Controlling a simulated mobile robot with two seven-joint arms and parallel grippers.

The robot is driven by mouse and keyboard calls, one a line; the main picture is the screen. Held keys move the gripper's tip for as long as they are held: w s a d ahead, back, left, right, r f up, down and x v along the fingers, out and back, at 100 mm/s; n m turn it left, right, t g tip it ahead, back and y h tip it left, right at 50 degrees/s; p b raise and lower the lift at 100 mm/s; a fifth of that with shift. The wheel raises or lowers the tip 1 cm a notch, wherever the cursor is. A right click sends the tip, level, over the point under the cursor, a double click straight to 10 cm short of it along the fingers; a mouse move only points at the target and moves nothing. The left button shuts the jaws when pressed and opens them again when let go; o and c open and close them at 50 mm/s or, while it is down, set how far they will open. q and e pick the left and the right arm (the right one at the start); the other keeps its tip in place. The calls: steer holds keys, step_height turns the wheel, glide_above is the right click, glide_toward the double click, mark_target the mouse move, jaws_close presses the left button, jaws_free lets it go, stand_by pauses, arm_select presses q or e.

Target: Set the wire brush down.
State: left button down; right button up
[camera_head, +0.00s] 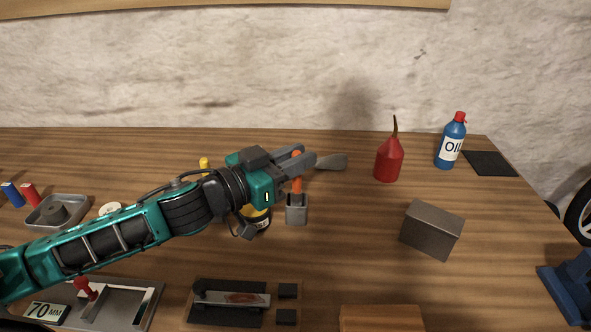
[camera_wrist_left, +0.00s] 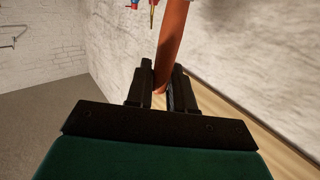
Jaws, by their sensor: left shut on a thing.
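The wire brush (camera_head: 297,186) has an orange handle, and a grey block at its lower end looks like its head. My left gripper (camera_head: 297,167) is shut on the handle, which stands about upright between the fingers in the head view. The left wrist view also shows the orange-brown handle (camera_wrist_left: 173,45) between the fingers (camera_wrist_left: 162,88); the brush head is out of that view. I cannot tell whether the lower end touches the wooden workbench (camera_head: 345,255). My right gripper is not in view.
A red oil can (camera_head: 389,160) and a blue oil bottle (camera_head: 452,143) stand at the back right, near a dark mat (camera_head: 489,163). A grey metal block (camera_head: 432,231) is right of the brush. A yellow-and-black item (camera_head: 256,218) is close left. Bench between brush and block is clear.

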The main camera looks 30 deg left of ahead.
arm_select(q)
steer(key=shift+f, duration=0.85)
steer(key=shift+f, duration=0.15)
steer(key=c, duration=1)
jaws_free()
steer(key=shift+r, duration=0.2)
steer(key=shift+v, duration=6.05)
